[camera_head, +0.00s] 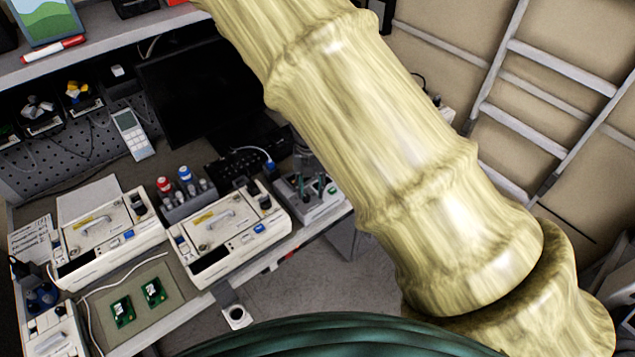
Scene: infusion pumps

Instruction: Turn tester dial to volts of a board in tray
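Two small green circuit boards, one on the left (123,311) and one on the right (153,292), lie on a flat tan tray or mat (178,312) at the lower left of the bench. A white unit with dark blue round parts (42,298) stands at the far left edge, partly cut off. I cannot tell whether it is the tester. No dial face or setting is legible. My arm, in a pale yellow sleeve, crosses the middle and right of the view. My gripper is out of view.
Two white pump-like units, left (108,235) and right (228,232), stand on the bench (190,268) behind the tray. A rack of red- and blue-capped bottles (182,198) is behind them. A dark monitor (200,90) and white handheld device (133,134) are farther back.

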